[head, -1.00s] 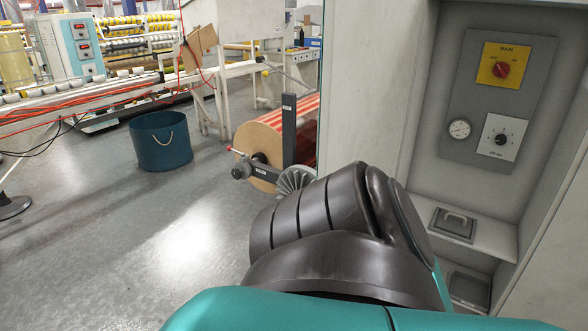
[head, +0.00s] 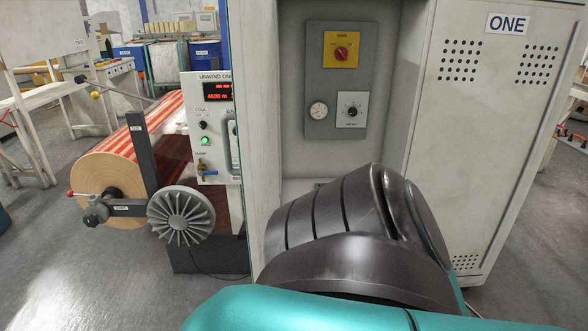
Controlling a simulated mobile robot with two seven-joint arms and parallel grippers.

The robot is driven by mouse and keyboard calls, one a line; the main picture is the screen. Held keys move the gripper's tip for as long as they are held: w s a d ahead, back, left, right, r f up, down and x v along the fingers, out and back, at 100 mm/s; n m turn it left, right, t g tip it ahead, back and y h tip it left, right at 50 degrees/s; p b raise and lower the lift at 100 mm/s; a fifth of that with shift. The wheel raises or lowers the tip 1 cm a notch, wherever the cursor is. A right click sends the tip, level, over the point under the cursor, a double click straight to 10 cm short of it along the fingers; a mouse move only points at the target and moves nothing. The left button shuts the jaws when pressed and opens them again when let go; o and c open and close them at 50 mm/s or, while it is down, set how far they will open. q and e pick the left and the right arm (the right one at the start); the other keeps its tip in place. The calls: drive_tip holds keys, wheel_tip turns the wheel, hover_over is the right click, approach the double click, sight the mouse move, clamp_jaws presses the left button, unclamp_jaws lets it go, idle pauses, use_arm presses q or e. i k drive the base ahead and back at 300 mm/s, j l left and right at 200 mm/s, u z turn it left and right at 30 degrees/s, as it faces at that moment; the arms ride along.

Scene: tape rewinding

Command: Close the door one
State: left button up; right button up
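Door one (head: 490,150) is a light grey metal panel with a "ONE" label and vent holes, at the right in the head view. It stands swung open to the right of the cabinet (head: 264,110), whose inside is exposed. Inside is a dark grey panel (head: 318,70) with a red switch on yellow, a round gauge and a black dial. One of my arms, black and teal, crosses the bottom middle and hides the lower cabinet and the door's lower left part. Neither gripper shows.
Left of the cabinet are a control box (head: 212,160) marked "UNWIND ONE", a striped roll (head: 110,185) on a stand and a finned grey wheel (head: 181,215). Grey floor (head: 95,285) is open at the lower left. A strip of floor shows right of the door.

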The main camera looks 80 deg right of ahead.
sight(251, 24)
drive_tip(key=i+z, duration=0.15)
drive_tip(key=z, duration=0.3)
drive_tip(key=i+j+z, duration=0.1)
drive_tip(key=z, duration=0.35)
drive_tip(key=i+j+z, duration=0.1)
drive_tip(key=z, duration=0.35)
drive_tip(key=i+z, duration=0.15)
drive_tip(key=z, duration=0.3)
drive_tip(key=i+j+z, duration=0.15)
drive_tip(key=z, duration=0.3)
drive_tip(key=i+j+z, duration=0.1)
drive_tip(key=z, duration=0.3)
drive_tip(key=j, duration=0.1)
